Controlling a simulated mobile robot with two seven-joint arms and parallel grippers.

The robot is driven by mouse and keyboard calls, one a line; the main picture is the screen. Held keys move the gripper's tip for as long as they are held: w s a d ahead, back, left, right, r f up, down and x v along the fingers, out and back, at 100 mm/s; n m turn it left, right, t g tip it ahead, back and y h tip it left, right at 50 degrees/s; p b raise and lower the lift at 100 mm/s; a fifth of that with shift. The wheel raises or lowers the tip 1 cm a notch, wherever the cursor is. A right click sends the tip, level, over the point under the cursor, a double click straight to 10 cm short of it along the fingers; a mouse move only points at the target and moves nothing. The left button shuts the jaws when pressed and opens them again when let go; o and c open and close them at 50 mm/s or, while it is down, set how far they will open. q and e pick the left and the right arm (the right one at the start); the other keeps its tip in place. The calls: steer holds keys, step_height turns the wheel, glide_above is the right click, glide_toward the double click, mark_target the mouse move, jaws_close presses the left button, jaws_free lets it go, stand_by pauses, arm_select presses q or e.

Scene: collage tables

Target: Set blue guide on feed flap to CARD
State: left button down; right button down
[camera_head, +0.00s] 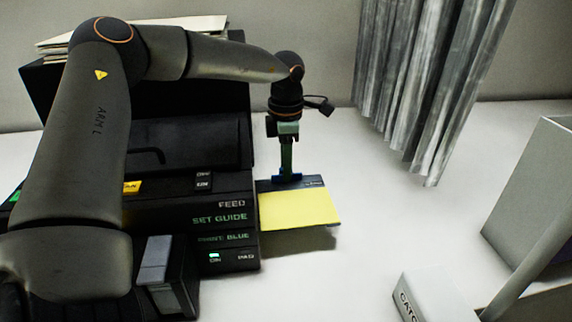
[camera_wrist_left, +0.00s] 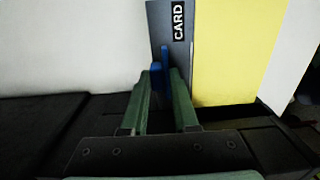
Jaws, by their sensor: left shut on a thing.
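The feed flap (camera_head: 300,210) sticks out from the right side of the black machine, with a dark grey strip at its back and a yellow area in front. The blue guide (camera_head: 287,178) is on the dark strip, near its left end. My left gripper (camera_head: 287,172) reaches down from above and is shut on the guide. In the left wrist view, the blue guide (camera_wrist_left: 157,78) shows between the green fingers of the left gripper (camera_wrist_left: 166,76). The CARD label (camera_wrist_left: 178,20) is on the strip beyond the guide, slightly to its right. My right gripper is not in view.
The black machine (camera_head: 215,235) carries FEED and SET GUIDE lettering. Grey hanging strips (camera_head: 425,80) are at the back right. A grey bin (camera_head: 540,190) and a white box (camera_head: 425,298) stand at the right. The white table between is clear.

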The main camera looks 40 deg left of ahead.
arm_select(q)
steer(key=shift+w+a+r, duration=0.15)
steer(key=shift+w+r, duration=0.05)
steer(key=shift+s+d+f+b, duration=0.1)
steer(key=shift+d+b, duration=0.1)
steer(key=shift+b, duration=0.1)
steer(key=shift+s+d+f+b, duration=0.1)
steer(key=shift+s+d+b, duration=0.45)
steer(key=shift+d+b, duration=0.1)
steer(key=shift+s+d, duration=0.3)
steer(key=shift+d, duration=0.05)
steer(key=c, duration=0.8)
jaws_free()
step_height(320, 180, up, 13)
steer(key=shift+f, duration=0.15)
